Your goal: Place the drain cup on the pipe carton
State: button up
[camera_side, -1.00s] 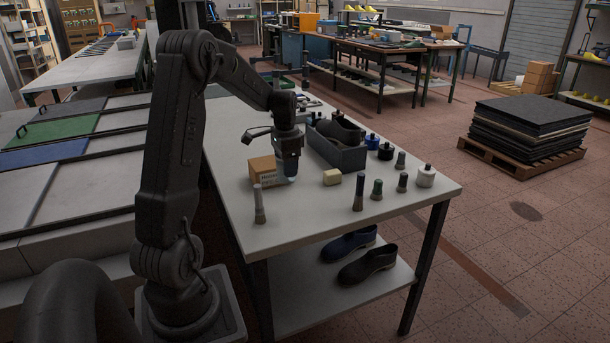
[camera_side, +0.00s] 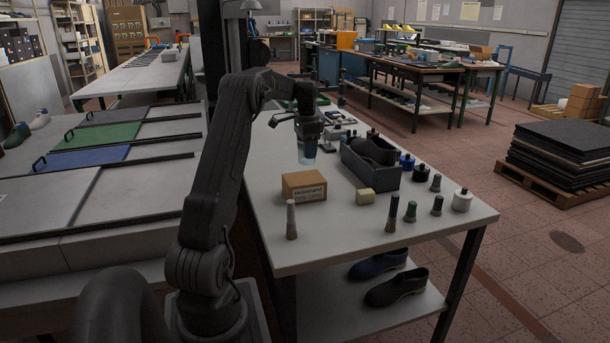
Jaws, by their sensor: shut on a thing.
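The pipe carton (camera_side: 304,188) is a small brown box with printing on its front, standing on the white-topped table left of the middle. My gripper (camera_side: 307,144) points down and is shut on the drain cup (camera_side: 307,155), a bluish see-through cup. The cup hangs upright in the air, its bottom a little above the carton's top in the picture. A gap shows between cup and carton. I cannot tell from this one view whether the cup is straight over the carton or behind it.
A pale yellow block (camera_side: 366,197) lies right of the carton. A dark grey bin (camera_side: 372,179) holding a dark shoe-shaped thing stands behind it. Several brushes and bottles, including a white one (camera_side: 462,201), stand along the front and right. A grey-handled brush (camera_side: 291,219) stands before the carton.

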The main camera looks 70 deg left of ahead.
jog(key=shift+f, duration=3.35)
jog(key=shift+f, duration=0.15)
jog(key=o, duration=0.9)
